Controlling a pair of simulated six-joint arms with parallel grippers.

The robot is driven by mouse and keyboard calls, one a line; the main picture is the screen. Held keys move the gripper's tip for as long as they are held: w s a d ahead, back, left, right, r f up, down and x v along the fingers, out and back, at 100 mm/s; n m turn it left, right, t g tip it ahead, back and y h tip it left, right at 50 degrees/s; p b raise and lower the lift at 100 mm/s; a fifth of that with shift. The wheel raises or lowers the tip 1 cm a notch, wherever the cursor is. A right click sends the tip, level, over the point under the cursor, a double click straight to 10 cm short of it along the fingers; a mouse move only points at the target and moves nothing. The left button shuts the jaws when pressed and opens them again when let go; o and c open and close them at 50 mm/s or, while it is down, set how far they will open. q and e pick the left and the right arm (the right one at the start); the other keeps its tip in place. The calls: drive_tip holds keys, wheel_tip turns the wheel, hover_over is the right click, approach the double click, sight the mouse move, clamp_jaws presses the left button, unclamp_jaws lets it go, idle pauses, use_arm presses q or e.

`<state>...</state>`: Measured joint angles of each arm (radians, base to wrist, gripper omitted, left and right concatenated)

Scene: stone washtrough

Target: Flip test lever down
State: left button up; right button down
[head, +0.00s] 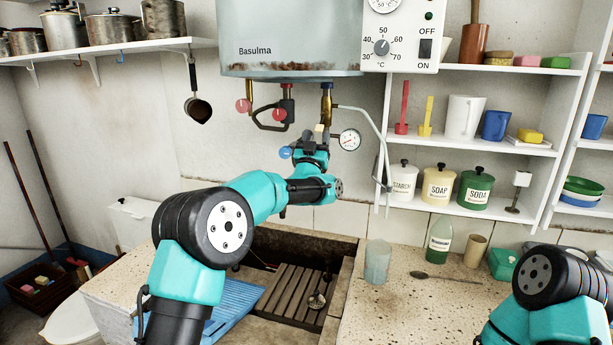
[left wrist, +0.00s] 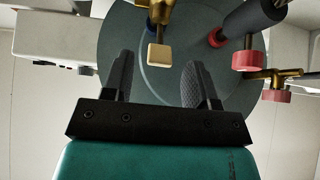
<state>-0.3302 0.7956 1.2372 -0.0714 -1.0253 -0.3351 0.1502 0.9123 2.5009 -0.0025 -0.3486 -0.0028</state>
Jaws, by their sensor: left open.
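Under the boiler (head: 290,40), brass pipe fittings hang down. A small cream-tipped piece on a brass fitting, which looks like the test lever (left wrist: 158,53), shows in the left wrist view. In the head view its cream tip (head: 318,130) is just above my left gripper (head: 311,148), partly hidden. In the left wrist view my left gripper (left wrist: 160,80) is open, with the cream tip between and beyond its two dark fingers, apparently untouched. My right arm shows at the lower right of the head view; its gripper is out of the picture.
Two red knobs (head: 279,115) sit left of the gripper, and a blue knob (head: 285,152) is close beside it. A pressure gauge (head: 350,139) and a pale curved pipe (head: 378,125) are at the right. The trough (head: 345,290) lies below.

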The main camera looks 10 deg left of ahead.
use_arm(q)
drive_tip(key=v, duration=1.3)
drive_tip(key=shift+s+f, duration=0.25)
drive_tip(key=shift+a, duration=0.15)
